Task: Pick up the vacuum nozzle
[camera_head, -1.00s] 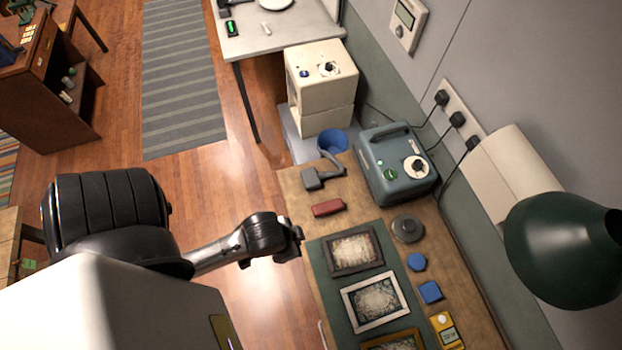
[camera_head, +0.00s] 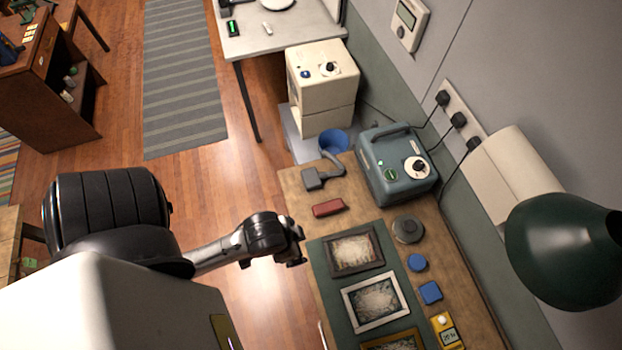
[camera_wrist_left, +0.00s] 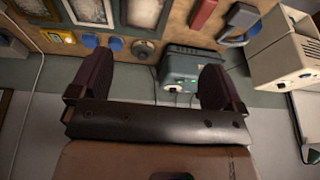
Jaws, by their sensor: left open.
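The vacuum nozzle (camera_head: 314,179) is a grey piece with a flat head and a curved neck. It lies near the far left corner of the wooden bench (camera_head: 293,186), and also shows at the top of the left wrist view (camera_wrist_left: 240,22). My left gripper (camera_head: 299,252) is at the bench's left edge, apart from the nozzle and nearer the camera. In the left wrist view its two dark fingers stand wide apart with nothing between them (camera_wrist_left: 155,62). My right gripper is in neither view.
A red block (camera_head: 328,208) lies between the gripper and the nozzle. A grey-blue device (camera_head: 398,180) stands right of the nozzle, and a blue cup (camera_head: 333,139) is behind it. Picture frames (camera_head: 351,250) lie on a green mat. A dark green lamp (camera_head: 562,250) overhangs the right side.

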